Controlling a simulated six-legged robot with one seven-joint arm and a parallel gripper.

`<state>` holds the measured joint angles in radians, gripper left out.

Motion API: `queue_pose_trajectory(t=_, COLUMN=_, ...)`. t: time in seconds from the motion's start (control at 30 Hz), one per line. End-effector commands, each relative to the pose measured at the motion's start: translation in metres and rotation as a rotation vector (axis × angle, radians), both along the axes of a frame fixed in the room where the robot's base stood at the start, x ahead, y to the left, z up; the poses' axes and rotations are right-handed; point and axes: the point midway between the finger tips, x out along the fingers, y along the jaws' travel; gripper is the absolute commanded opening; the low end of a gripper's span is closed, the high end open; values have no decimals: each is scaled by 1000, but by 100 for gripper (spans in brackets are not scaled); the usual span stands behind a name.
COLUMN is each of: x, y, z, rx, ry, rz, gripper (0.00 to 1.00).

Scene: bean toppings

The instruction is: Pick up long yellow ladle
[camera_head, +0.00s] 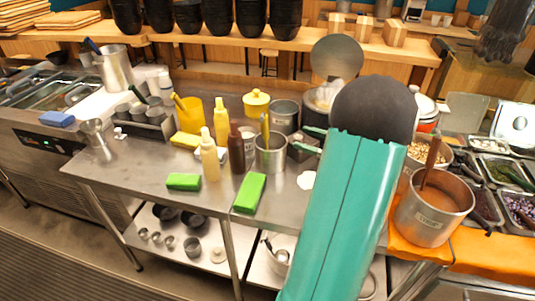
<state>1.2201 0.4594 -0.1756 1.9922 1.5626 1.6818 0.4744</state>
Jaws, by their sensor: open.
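A long yellow handle (265,128), apparently the ladle, stands upright in a steel pot (271,156) on the metal counter. Its lower end is hidden inside the pot. Another yellow handle (179,102) leans out of a yellow container (192,118) farther left. My teal arm crosses the right-centre of the view. Two teal fingers of my gripper (298,137) stick out left from behind it, apart and with nothing seen between them. They point toward the yellow handle in the pot from its right. The rest of the gripper is hidden by the arm.
Sauce bottles (210,155) and a brown bottle (237,150) stand left of the pot. Green sponges (250,193) lie in front. Another steel pot (284,117) stands behind. A soup pot (432,212) is right of my arm.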

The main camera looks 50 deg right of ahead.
Motion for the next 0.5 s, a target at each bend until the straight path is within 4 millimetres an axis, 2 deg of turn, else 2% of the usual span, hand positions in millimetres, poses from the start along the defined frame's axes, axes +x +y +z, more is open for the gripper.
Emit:
queue_pose_trajectory(t=0.3, x=60, y=19, z=0, rx=-1, ry=1, rz=9, gripper=49)
queue_pose_trajectory(t=0.5, x=82, y=26, z=0, rx=-2, ry=1, rz=8, gripper=49)
